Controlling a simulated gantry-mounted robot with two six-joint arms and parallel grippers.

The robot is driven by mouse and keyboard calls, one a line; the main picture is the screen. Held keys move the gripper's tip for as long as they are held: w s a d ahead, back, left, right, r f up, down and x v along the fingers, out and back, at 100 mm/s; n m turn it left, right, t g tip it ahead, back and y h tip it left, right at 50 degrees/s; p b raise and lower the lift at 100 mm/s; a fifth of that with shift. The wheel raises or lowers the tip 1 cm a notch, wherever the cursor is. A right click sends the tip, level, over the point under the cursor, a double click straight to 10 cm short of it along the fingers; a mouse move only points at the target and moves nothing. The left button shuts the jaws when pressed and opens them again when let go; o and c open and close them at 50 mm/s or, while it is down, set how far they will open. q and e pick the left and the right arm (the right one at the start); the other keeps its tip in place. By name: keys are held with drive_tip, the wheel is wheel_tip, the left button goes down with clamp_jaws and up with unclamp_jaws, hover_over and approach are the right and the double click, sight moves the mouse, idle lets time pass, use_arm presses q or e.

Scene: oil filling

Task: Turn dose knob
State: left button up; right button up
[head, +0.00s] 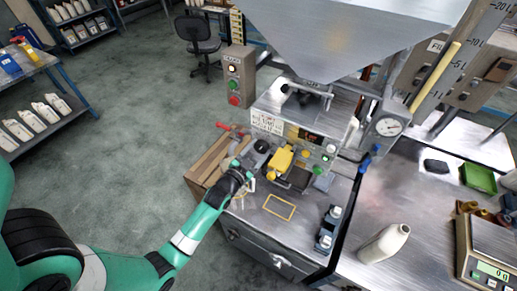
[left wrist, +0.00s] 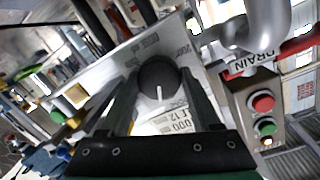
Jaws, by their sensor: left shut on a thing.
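The dose knob (left wrist: 158,80) is a round black knob with a white pointer line, set on a grey panel with printed dose marks. In the left wrist view, my left gripper's dark fingers flank it on both sides, and the gripper (left wrist: 157,95) is shut on it. In the head view my left gripper (head: 246,168) reaches the left part of the filling machine's bench, beside the black knob (head: 262,146). The contact is small and partly hidden there. My right gripper is not in view.
A yellow-topped part (head: 283,160) and a green button (head: 317,170) are right of the knob. A red-handled drain valve (head: 232,128) and a button box (head: 237,76) stand to the left and behind.

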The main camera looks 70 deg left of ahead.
use_arm(q)
drive_tip(key=n, duration=0.2)
drive_tip(key=shift+f+n, duration=0.1)
drive_tip(key=shift+n, duration=0.2)
drive_tip(key=n+t+b, duration=0.1)
drive_tip(key=n+b, duration=0.1)
drive_tip(key=n, duration=0.2)
drive_tip(key=shift+h, duration=0.3)
drive_tip(key=shift+n, duration=0.4)
drive_tip(key=o, duration=1.4)
drive_tip(key=shift+c, duration=0.2)
